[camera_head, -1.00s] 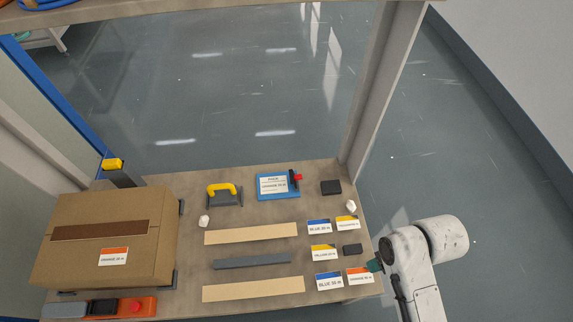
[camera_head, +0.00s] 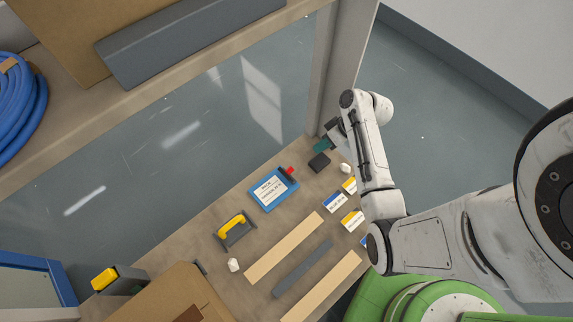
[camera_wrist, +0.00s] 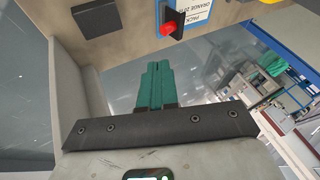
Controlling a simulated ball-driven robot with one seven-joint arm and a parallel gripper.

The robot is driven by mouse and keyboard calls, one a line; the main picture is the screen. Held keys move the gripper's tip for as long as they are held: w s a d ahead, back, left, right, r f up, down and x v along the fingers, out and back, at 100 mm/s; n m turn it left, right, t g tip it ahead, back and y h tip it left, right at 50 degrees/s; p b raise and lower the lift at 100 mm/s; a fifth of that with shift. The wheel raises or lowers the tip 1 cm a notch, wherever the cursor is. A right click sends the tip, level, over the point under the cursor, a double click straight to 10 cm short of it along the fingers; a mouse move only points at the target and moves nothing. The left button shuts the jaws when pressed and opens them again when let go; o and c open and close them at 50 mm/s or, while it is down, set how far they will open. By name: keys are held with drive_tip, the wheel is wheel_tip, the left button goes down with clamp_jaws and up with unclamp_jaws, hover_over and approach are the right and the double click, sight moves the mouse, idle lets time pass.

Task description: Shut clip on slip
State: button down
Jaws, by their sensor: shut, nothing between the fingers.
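The slip is a white printed sheet on a blue board (camera_head: 257,188) lying on the table. A dark clip with a red lever (camera_head: 288,172) sits at the board's upper right edge. In the wrist view the red lever (camera_wrist: 169,29) shows on its dark clip body at the top, beside the slip (camera_wrist: 200,12). My gripper (camera_head: 321,145) is near the table's far right corner, to the right of the clip and apart from it. Its teal fingers (camera_wrist: 155,85) are together and empty, pointing toward the table. I cannot tell whether the clip grips the slip.
A white lump (camera_head: 345,168) and several label cards (camera_head: 335,202) lie near my arm. A yellow-handled tool (camera_head: 235,228) stands left of the board. A post (camera_head: 330,70) rises behind my gripper.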

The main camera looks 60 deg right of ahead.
drive_tip(key=shift+w, duration=0.1)
drive_tip(key=b, duration=0.1)
approach(287, 172)
wheel_tip(287, 172, down, 3)
drive_tip(key=w+d, duration=0.1)
drive_tip(key=d, duration=0.1)
drive_tip(key=a, duration=0.1)
drive_tip(key=w+a+f, duration=0.1)
drive_tip(key=shift+w+a+f+p, duration=0.1)
drive_tip(key=shift+a+f+p, duration=0.15)
drive_tip(key=shift+a+p, duration=0.15)
drive_tip(key=shift+w+a+f, duration=0.2)
drive_tip(key=shift+a, duration=0.25)
drive_tip(key=shift+a+r+h+p, duration=0.1)
drive_tip(key=shift+a+h+p, duration=0.1)
drive_tip(key=shift+h+p, duration=0.15)
